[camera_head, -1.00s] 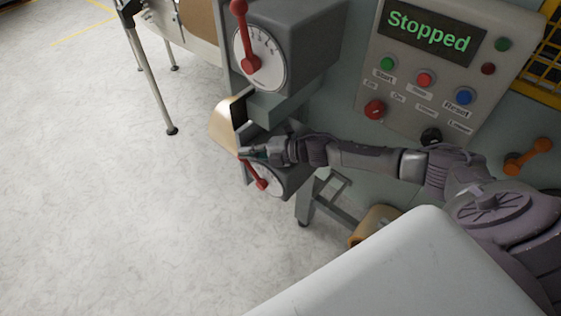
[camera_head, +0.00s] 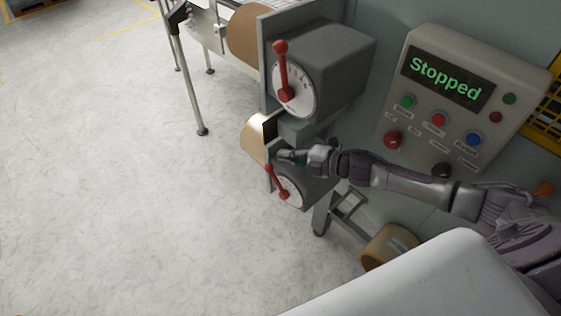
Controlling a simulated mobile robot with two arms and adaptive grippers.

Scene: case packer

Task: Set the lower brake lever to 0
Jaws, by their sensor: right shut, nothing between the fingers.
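The lower brake lever (camera_head: 277,184) is red and sits on a round white dial (camera_head: 291,192) on the lower grey brake box. Its knob end points up and to the left. The dial's numbers are too small to read. My right gripper (camera_head: 281,156) is shut and empty, just above and to the right of the lever's knob end. I cannot tell whether it touches the lever. My right arm crosses in front of the lower box and hides part of it. My left gripper is out of view.
An upper brake box (camera_head: 340,65) with its own red lever (camera_head: 283,70) stands above. A control panel (camera_head: 465,100) reading "Stopped" is at the right. The floor at left is clear.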

